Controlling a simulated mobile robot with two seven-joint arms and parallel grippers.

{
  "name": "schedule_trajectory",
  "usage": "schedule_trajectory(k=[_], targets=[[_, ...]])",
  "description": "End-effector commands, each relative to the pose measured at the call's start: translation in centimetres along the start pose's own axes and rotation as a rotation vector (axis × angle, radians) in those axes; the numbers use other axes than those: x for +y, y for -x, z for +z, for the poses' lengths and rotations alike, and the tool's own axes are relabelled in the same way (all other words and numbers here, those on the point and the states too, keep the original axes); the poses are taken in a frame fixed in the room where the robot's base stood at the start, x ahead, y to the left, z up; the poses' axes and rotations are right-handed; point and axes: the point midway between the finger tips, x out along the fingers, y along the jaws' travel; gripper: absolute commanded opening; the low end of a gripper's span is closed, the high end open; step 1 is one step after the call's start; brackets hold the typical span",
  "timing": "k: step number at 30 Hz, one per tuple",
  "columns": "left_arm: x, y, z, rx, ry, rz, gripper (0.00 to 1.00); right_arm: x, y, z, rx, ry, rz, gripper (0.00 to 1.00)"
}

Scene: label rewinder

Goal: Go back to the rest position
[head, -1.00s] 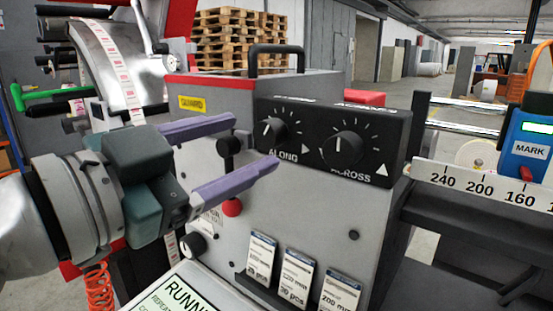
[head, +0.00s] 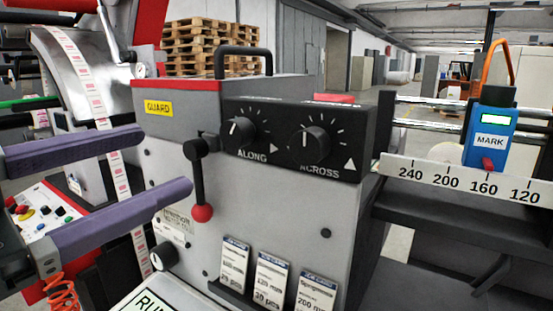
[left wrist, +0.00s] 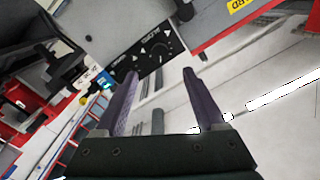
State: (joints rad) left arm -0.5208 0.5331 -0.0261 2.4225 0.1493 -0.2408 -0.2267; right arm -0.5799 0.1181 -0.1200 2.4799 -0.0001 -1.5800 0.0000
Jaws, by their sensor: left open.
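My left gripper (head: 165,165) is at the left of the head view, with its two purple fingers apart and nothing between them. In the left wrist view the open fingers (left wrist: 160,85) also show empty. The fingers stand in front of the grey rewinder machine (head: 280,200), left of its lever with a red knob (head: 202,213). A black panel (head: 290,140) carries the ALONG knob (head: 239,130) and the ACROSS knob (head: 312,142); it also shows in the left wrist view (left wrist: 146,50). My right gripper is not in view.
The label strip (head: 97,110) runs down at the left. A blue MARK sensor (head: 490,135) sits on a ruler rail (head: 455,184) at the right. Several cards (head: 270,280) stand low on the machine front. A black handle (head: 243,50) rises from the top.

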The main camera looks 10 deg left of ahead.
Motion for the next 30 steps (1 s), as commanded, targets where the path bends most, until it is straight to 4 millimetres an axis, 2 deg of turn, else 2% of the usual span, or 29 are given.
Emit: schedule_trajectory(k=[2,4,8,12,15,18,20,22,26,30], targets=[[0.2,0.0,0.5,-0.027,0.012,0.002,0.72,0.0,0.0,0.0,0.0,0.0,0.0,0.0],[0.7,0.1,1.9,-0.096,0.041,0.008,0.72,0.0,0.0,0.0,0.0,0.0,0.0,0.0],[3.0,1.5,6.8,-0.359,0.153,0.035,0.72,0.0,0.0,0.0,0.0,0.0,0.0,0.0],[6.8,5.3,12.1,-0.716,0.307,0.074,0.72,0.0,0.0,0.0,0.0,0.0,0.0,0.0],[9.5,8.7,14.3,-0.939,0.404,0.103,0.72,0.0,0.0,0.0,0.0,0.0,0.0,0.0],[12.1,12.3,15.4,-1.143,0.491,0.134,0.72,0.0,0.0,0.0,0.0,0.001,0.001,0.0],[13.5,14.5,15.6,-1.261,0.539,0.152,0.72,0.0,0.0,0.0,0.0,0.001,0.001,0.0],[11.8,14.9,12.5,-1.284,0.542,0.154,0.72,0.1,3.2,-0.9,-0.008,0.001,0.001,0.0],[9.6,14.9,8.8,-1.282,0.539,0.155,0.72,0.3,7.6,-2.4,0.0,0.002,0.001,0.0],[6.9,14.9,4.1,-1.281,0.537,0.155,0.72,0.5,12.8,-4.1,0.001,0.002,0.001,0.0]])
